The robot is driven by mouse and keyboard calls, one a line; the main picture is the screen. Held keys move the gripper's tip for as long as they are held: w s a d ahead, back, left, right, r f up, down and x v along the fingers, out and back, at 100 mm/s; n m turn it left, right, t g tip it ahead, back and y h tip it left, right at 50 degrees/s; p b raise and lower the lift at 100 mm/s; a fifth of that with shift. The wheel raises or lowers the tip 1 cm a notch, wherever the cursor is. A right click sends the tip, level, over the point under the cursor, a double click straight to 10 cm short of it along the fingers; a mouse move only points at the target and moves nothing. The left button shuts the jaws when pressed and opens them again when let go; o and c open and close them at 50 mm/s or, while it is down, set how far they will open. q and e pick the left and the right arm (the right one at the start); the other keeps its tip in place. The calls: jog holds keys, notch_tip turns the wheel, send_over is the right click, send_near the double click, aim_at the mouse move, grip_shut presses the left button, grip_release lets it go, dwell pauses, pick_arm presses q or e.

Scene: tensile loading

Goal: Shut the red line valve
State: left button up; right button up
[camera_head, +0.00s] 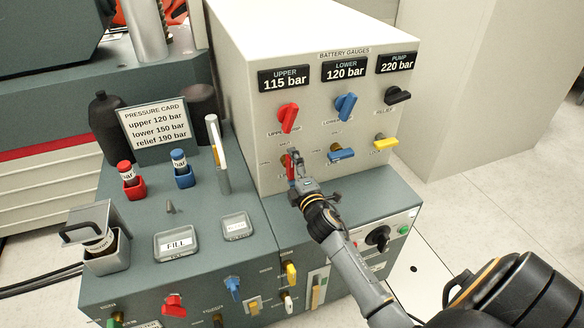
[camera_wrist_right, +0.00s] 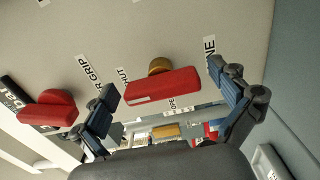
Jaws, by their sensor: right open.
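The red line valve (camera_wrist_right: 162,90) is a red lever on a brass stem on the panel, lying between my right gripper's (camera_wrist_right: 168,112) two spread fingers in the right wrist view. A label partly reading SHUT is beside one end of the lever and a label ending in NE is near the other. In the head view a sliver of the red line valve (camera_head: 290,170) shows at the lower left of the panel, mostly hidden by my right gripper (camera_head: 297,166). The gripper is open, and I cannot tell whether it touches the lever. My left gripper is not in view.
The upper red valve (camera_head: 288,117) is directly above; it also shows in the wrist view (camera_wrist_right: 48,108). The blue lever (camera_head: 341,155) and yellow lever (camera_head: 385,143) are to the right. A silver-handled lever (camera_head: 218,150) stands at left. A console ledge lies below the panel.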

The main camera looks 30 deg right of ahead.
jog(key=v, duration=1.2)
jog(key=shift+s+f, duration=0.1)
